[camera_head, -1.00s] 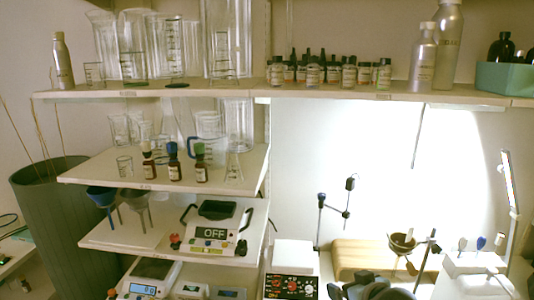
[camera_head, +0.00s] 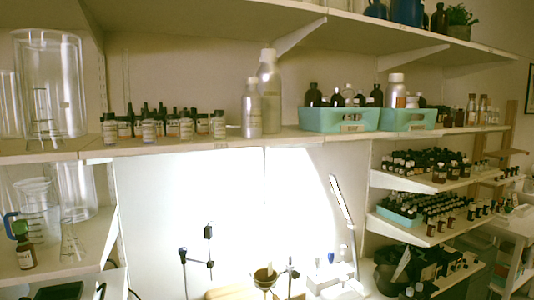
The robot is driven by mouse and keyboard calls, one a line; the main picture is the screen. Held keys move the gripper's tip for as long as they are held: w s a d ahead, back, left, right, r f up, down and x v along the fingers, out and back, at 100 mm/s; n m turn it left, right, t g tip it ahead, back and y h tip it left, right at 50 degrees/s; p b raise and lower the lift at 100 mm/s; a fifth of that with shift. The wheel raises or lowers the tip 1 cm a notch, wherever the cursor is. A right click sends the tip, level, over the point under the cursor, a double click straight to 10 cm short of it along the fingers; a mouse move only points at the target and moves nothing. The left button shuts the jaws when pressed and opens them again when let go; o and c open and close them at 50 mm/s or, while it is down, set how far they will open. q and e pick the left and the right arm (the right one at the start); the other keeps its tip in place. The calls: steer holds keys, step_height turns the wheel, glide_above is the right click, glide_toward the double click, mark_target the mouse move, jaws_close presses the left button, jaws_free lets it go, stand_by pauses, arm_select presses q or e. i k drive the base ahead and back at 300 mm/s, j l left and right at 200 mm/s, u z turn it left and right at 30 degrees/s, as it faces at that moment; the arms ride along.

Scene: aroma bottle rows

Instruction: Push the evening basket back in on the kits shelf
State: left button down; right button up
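Two teal baskets stand side by side on the long middle shelf (camera_head: 180,147), right of the centre of the head view. The left basket (camera_head: 318,121) holds dark bottles and some with pale caps. Neither of my grippers is in view.
Silver bottles (camera_head: 269,97) stand just left of the left basket, with several small vials (camera_head: 186,126) further left. A shelf (camera_head: 200,20) with brackets hangs above. Lower right shelves hold rows of dark bottles (camera_head: 430,205). A lamp (camera_head: 343,205) rises below the baskets.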

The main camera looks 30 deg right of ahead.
mark_target(402, 112)
steer(key=k+l, duration=0.15)
steer(key=l, duration=0.8)
steer(key=k+l+z, duration=0.1)
steer(key=l, duration=0.8)
steer(key=k+l, duration=0.15)
steer(key=l, duration=0.8)
steer(key=k+l, duration=0.1)
steer(key=l, duration=0.8)
steer(key=k+l+z, duration=0.1)
steer(key=l, duration=0.85)
steer(key=i+l+u, duration=0.1)
steer(key=l, duration=0.25)
steer(key=i+l+u, duration=0.1)
steer(key=i+l, duration=0.3)
steer(key=l, duration=0.35)
steer(key=i+l+u, duration=0.15)
steer(key=l, duration=0.2)
